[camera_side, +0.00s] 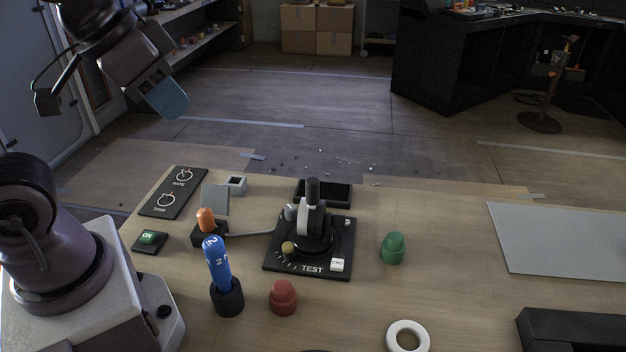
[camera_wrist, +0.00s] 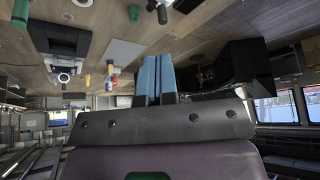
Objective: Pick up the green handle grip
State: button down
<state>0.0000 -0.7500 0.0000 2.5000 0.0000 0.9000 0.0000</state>
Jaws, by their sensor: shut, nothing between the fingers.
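The green handle grip (camera_side: 393,248) stands on the wooden table, right of the black TEST panel, in the side view. It is a short rounded piece with a stepped top. My gripper (camera_side: 172,104) is high at the upper left of the side view, far from the green grip and above the table's far left. Its blue fingers are together and empty; they also show side by side in the wrist view (camera_wrist: 157,76). Green shapes show at the top of the wrist view, but I cannot tell which is the grip.
The TEST panel (camera_side: 279,262) carries an upright lever. A blue grip (camera_side: 217,265) stands in a black holder, near a red knob (camera_side: 283,298) and an orange-topped lever (camera_side: 206,220). A white ring (camera_side: 408,338), grey plate (camera_side: 555,240) and black box (camera_side: 570,330) lie right.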

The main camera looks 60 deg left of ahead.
jog(key=c, duration=0.5)
grip_release()
jog(key=shift+c, duration=0.2)
